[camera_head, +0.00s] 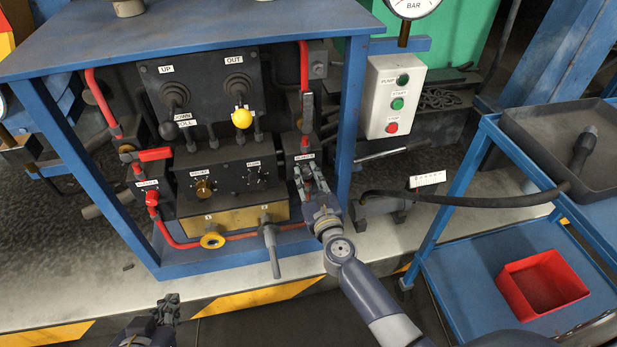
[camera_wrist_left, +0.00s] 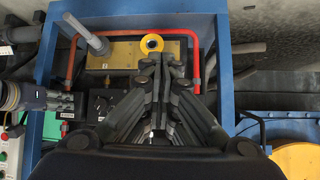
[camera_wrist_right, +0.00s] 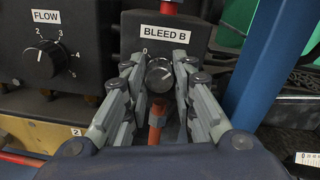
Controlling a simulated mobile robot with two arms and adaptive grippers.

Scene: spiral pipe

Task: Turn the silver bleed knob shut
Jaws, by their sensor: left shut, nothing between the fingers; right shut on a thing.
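The silver bleed knob (camera_wrist_right: 159,75) sits below the "BLEED B" label (camera_wrist_right: 165,33) on a black block in the right wrist view. My right gripper (camera_wrist_right: 159,80) is shut on it, with one finger on each side of the knob. In the head view my right gripper (camera_head: 310,180) reaches up to the block at the right end of the panel and mostly hides the knob. My left gripper (camera_head: 166,308) is shut and empty, low in front of the frame; its closed fingers also show in the left wrist view (camera_wrist_left: 161,62).
A gold manifold (camera_head: 235,220) with a yellow ring (camera_head: 212,240) and a grey lever (camera_head: 272,250) lies left of my right gripper. The blue frame post (camera_head: 350,120) stands close on its right. A blue trolley with a red bin (camera_head: 543,284) is further right.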

